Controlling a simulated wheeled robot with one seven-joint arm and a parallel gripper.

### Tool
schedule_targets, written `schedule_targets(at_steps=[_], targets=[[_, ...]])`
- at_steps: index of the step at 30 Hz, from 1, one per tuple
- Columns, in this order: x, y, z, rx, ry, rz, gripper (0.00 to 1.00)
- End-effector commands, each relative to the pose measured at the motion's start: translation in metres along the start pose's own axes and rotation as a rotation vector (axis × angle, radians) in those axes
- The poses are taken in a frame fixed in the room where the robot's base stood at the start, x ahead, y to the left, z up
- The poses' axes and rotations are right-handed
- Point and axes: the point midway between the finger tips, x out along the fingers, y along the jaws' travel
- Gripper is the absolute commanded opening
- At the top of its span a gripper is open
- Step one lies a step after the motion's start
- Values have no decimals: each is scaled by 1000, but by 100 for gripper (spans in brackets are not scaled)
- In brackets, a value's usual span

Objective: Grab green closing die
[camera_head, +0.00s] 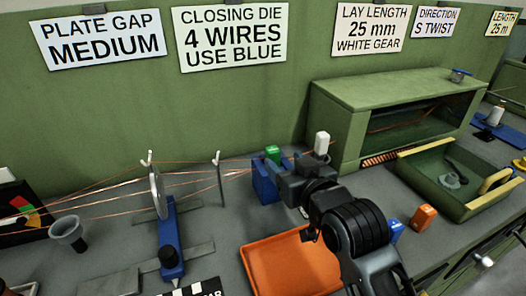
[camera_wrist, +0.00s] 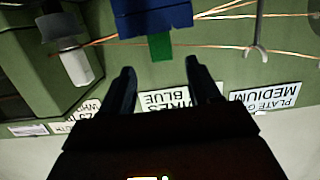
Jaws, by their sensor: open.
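The green closing die (camera_head: 272,152) sits in the top of a blue holder (camera_head: 264,184) on the bench, where copper wires come together. In the wrist view, which looks upside down, the green die (camera_wrist: 160,47) sticks out of the blue holder (camera_wrist: 150,18). My gripper (camera_wrist: 160,74) is open and empty. Its two fingers point toward the die, one to each side of it in the picture, with the die apparently just past the tips. In the head view my gripper (camera_head: 283,168) is right beside the holder and hides part of it.
An orange tray (camera_head: 262,262) lies in front of the holder. A blue block (camera_head: 396,230) and an orange block (camera_head: 424,217) stand right of my arm. A white-topped post (camera_head: 322,143) is close behind my gripper. Wires run left to a plate (camera_head: 158,192).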

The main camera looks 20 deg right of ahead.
Motion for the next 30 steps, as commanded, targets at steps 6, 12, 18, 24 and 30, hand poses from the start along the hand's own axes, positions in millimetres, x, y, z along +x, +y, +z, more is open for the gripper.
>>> schedule_targets(at_steps=[6, 12, 18, 24, 30], targets=[[22, 0, 0, 0, -1, 0, 62], [46, -2, 3, 0, -1, 0, 62], [70, -3, 5, 0, 0, 0, 62], [75, -3, 6, 0, -1, 0, 62], [74, -3, 6, 0, 0, 0, 53]])
